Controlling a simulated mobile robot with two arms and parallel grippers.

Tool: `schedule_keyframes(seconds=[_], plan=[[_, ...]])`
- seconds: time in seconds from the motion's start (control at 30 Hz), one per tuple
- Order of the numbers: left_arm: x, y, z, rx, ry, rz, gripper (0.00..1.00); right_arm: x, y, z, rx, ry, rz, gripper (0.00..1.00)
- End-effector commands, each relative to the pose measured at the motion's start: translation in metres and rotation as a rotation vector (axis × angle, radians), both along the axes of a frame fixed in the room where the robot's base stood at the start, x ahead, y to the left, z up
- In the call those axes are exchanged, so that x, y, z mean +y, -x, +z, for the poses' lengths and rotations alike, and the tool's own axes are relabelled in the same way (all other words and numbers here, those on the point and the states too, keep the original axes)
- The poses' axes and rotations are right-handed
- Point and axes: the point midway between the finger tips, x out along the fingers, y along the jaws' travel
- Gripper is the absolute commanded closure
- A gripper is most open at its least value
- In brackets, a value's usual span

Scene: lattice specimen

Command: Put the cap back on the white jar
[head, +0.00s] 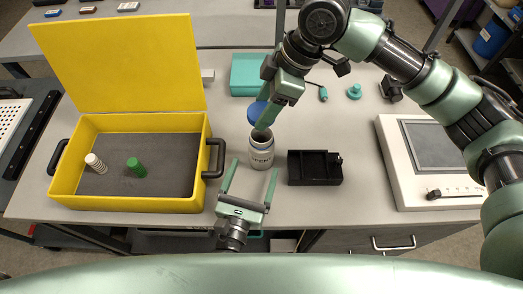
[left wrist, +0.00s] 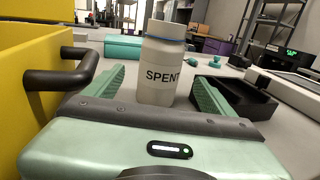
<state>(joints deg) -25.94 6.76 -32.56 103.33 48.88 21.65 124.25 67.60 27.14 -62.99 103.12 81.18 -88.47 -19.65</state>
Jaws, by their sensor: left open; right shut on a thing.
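The white jar (head: 261,153) stands upright on the grey table, its dark mouth open in the head view. In the left wrist view the jar (left wrist: 160,72) shows its "SPENT" label, with a thin blue line near its neck. The blue cap (head: 256,111) is at my right gripper (head: 267,121), which is shut on it just behind and above the jar mouth; the fingers partly hide the cap. My left gripper (head: 248,187) is open in front of the jar, its fingers pointing toward it, one to each side. The jar appears between the fingers in the wrist view.
An open yellow case (head: 130,204) at left holds a green cylinder (head: 136,167) and a white ribbed piece (head: 96,163). Its dark handle (head: 219,158) is close to my left gripper. A black tray (head: 308,169) stands right of the jar. A teal box (head: 244,75) is behind.

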Motion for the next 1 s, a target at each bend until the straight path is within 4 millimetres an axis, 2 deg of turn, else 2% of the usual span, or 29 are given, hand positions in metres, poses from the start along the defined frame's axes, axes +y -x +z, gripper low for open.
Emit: schedule_keyframes(seconds=[0.03,0.2,0.4,0.6,0.87,0.9,1.0], plan=[[-0.003,-0.011,0.001,-0.003,0.002,0.003,0.15,0.0,0.0,0.0,0.0,0.0,0.0,0.82],[-0.012,-0.043,0.001,-0.002,0.002,0.001,0.15,0.0,0.0,0.0,0.0,0.0,0.0,0.82],[-0.019,-0.068,0.0,-0.001,0.001,0.001,0.15,0.0,0.0,0.0,0.0,0.0,0.0,0.82],[-0.023,-0.078,0.0,0.0,0.0,-0.001,0.15,0.0,0.0,0.0,0.0,0.0,0.0,0.82],[-0.023,-0.079,0.0,0.001,0.0,-0.001,0.15,0.0,0.0,0.0,0.0,0.0,0.0,0.82],[-0.023,-0.079,0.0,0.001,0.0,-0.001,0.21,0.0,0.0,0.0,0.0,0.0,0.0,0.82],[-0.023,-0.079,0.0,0.001,0.0,-0.001,0.48,0.0,0.0,0.0,0.0,0.0,0.0,0.82]])
